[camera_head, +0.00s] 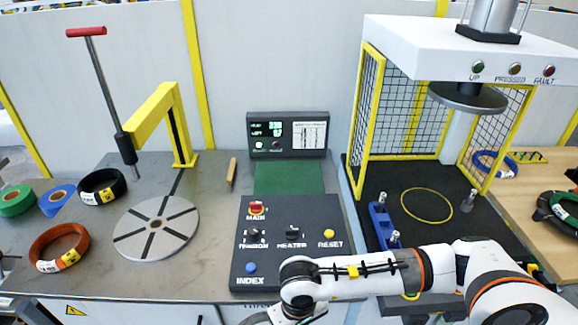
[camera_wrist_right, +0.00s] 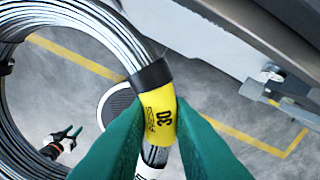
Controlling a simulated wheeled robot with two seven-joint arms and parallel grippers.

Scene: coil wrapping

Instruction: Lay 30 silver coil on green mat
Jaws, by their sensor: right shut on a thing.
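The silver coil (camera_wrist_right: 22,110) is a thick ring of bright wire with dark bands and a yellow tag (camera_wrist_right: 160,113) reading 30. My right gripper (camera_wrist_right: 158,105) has its green fingers shut on the coil at the tag; the coil hangs above the floor in the right wrist view. In the head view my right wrist reaches the bottom edge, and the fingers and coil are out of frame. The green mat (camera_head: 288,177) lies bare behind the control panel. A small gripper with spread green tips, apparently my left (camera_wrist_right: 64,138), shows low in the right wrist view.
The control panel (camera_head: 290,240) stands in front of the mat, with a display (camera_head: 288,135) behind it. A wooden-handled tool (camera_head: 232,172) lies left of the mat. A turntable (camera_head: 157,228), an orange coil (camera_head: 60,248) and a black coil (camera_head: 103,187) are further left. A caged press (camera_head: 412,205) stands right.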

